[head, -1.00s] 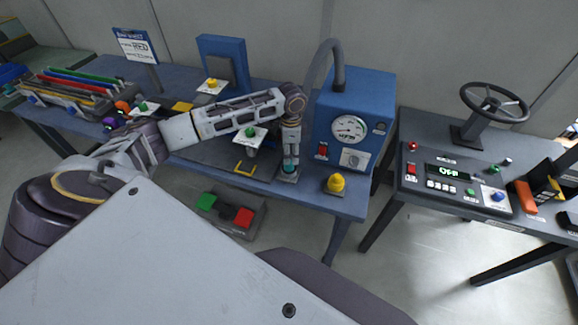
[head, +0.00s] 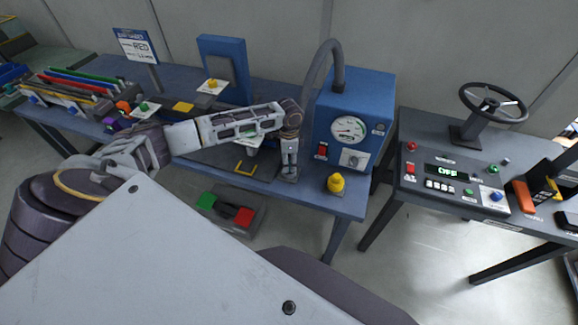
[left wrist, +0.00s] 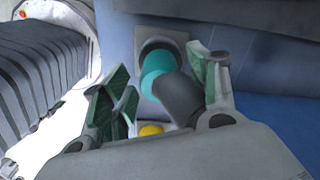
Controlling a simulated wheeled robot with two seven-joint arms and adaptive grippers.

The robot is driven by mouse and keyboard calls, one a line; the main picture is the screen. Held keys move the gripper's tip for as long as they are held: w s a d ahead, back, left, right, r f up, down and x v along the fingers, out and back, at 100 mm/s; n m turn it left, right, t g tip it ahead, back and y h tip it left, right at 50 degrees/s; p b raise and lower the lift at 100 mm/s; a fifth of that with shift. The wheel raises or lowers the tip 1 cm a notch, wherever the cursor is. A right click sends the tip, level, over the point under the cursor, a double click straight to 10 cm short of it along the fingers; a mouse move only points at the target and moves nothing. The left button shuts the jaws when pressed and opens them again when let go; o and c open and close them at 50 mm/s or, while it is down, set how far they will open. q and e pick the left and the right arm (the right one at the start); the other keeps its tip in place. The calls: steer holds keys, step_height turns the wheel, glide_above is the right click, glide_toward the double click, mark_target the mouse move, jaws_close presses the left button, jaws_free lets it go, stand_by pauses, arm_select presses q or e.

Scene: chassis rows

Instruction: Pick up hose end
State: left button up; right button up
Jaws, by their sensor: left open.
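The hose end shows in the left wrist view as a teal collar (left wrist: 155,68) with a dark grey cylindrical part (left wrist: 181,101) nearer the camera. It sits at a grey square holder (left wrist: 150,40). My left gripper (left wrist: 158,62) is open, with one green-padded finger on each side of the hose end; contact cannot be told. In the head view my left gripper (head: 289,172) points down at the front of the bench and hides the hose end. The grey hose (head: 316,62) arches from the blue gauge box (head: 375,100) down behind my arm. My right gripper is not in view.
A yellow knob (head: 336,183) stands right of the gripper on the blue bench (head: 315,200). A red switch (head: 321,151) is on the gauge box. A pedal unit (head: 240,217) lies on the floor below. A control desk (head: 455,190) with a steering wheel (head: 490,103) stands right.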

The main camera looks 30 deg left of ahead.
arm_select(q)
steer(key=shift+c, duration=0.3)
steer(key=c, duration=1.1)
steer(key=shift+r, duration=0.2)
steer(key=shift+r+b, duration=0.55)
steer(key=shift+r, duration=4.3)
steer(key=shift+r, duration=0.1)
